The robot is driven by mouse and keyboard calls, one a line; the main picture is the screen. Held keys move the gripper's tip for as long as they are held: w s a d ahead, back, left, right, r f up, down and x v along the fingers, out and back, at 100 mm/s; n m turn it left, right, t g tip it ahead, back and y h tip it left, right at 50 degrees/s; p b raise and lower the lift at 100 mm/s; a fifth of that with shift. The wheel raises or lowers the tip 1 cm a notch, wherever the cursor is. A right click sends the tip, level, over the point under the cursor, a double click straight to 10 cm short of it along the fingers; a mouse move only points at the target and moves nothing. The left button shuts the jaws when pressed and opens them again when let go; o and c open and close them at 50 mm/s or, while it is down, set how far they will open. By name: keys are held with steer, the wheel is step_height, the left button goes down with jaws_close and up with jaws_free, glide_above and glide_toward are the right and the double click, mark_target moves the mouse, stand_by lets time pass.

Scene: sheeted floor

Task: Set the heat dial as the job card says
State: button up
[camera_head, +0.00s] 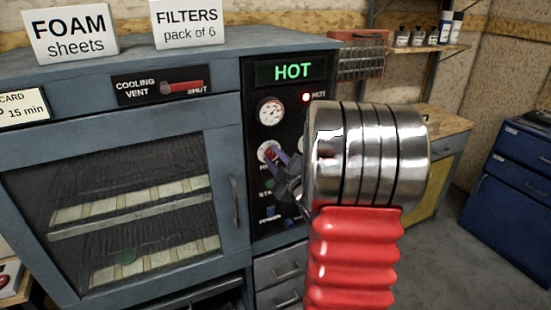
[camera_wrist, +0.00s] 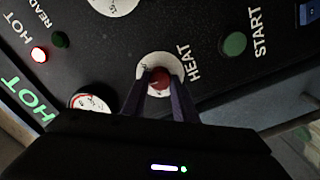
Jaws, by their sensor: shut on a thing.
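The heat dial is a red knob on a round white plate. In the wrist view the heat dial (camera_wrist: 158,74) sits between the two fingertips of my gripper (camera_wrist: 160,84), which is shut on the red knob. In the head view the dial (camera_head: 263,149) is partly hidden by my gripper (camera_head: 272,157). Its pointer and scale marks cannot be read. The job card (camera_head: 22,108) is cut off at the left edge of the head view; "CARD" and "15 min" show, and the rest is out of view.
The oven panel shows a green "HOT" display (camera_head: 292,70), a lit red HOT lamp (camera_head: 306,97) and a round gauge (camera_head: 271,111). A green START button (camera_wrist: 234,44) is beside the dial. The cooling vent slider (camera_head: 181,86) is at SHUT. The glass door (camera_head: 120,205) is closed.

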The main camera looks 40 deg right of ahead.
steer(key=shift+a+f+n, duration=0.1)
steer(key=shift+n, duration=0.6)
steer(key=o, duration=1.1)
steer(key=shift+c, duration=0.2)
steer(key=v, duration=1.3)
steer(key=shift+s+a, duration=0.15)
steer(key=shift+s, duration=0.2)
